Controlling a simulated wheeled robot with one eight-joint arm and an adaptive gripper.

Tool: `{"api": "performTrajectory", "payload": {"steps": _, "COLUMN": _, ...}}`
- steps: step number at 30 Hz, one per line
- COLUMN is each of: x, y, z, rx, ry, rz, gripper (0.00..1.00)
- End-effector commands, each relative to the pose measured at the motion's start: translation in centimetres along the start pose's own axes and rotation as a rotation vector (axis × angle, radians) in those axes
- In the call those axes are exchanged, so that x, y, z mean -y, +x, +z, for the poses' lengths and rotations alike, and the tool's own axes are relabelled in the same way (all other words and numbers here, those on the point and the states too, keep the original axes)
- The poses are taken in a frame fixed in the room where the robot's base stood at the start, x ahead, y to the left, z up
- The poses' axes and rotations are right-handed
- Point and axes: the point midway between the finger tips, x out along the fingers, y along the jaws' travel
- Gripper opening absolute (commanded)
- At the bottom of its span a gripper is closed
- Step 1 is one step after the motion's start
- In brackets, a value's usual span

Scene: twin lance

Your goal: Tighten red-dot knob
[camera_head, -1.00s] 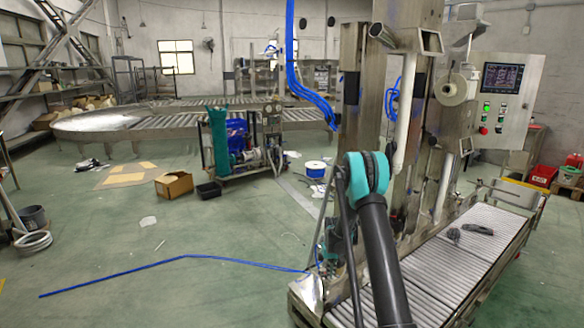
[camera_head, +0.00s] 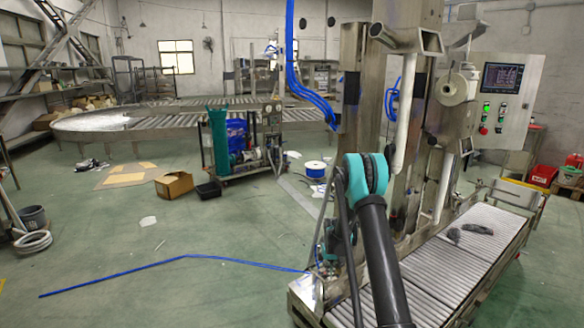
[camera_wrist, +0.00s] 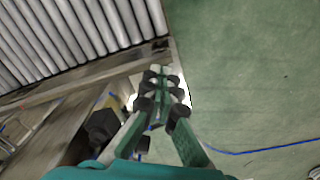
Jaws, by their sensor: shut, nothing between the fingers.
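My gripper (camera_wrist: 163,82) shows in the wrist view with its dark-padded fingertips together and nothing between them. It points down past the corner of the roller conveyor frame. A dark, knob-like shape (camera_wrist: 103,126) is left of the fingers, apart from the tips, by the metal frame. No red dot shows on it, so I cannot tell whether it is the red-dot knob. In the head view my arm (camera_head: 366,200) reaches down in front of the lance machine (camera_head: 418,110). My fingertips are too small and hidden there to make out.
The roller conveyor (camera_head: 462,245) runs along the machine's base, with dark items (camera_head: 478,229) on it. A control panel (camera_head: 505,95) is at right. A blue line (camera_head: 185,257) lies on the floor. The green floor at left is mostly clear.

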Motion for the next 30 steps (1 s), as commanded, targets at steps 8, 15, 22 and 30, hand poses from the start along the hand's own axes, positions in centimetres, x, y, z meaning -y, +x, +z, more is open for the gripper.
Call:
{"api": "performTrajectory", "payload": {"steps": 8, "x": 0.5, "y": 0.0, "z": 0.0, "rx": -0.004, "ry": -0.001, "rz": -0.001, "gripper": 0.00}}
{"api": "performTrajectory", "payload": {"steps": 15, "x": 1.1, "y": 0.0, "z": 0.1, "rx": -0.004, "ry": -0.001, "rz": -0.001, "gripper": 0.00}}
{"api": "performTrajectory", "payload": {"steps": 22, "x": 1.7, "y": 0.0, "z": 0.2, "rx": -0.003, "ry": -0.001, "rz": -0.001, "gripper": 0.00}}
{"api": "performTrajectory", "payload": {"steps": 30, "x": 2.4, "y": 0.0, "z": 0.0, "rx": -0.002, "ry": -0.001, "rz": 0.000, "gripper": 0.00}}
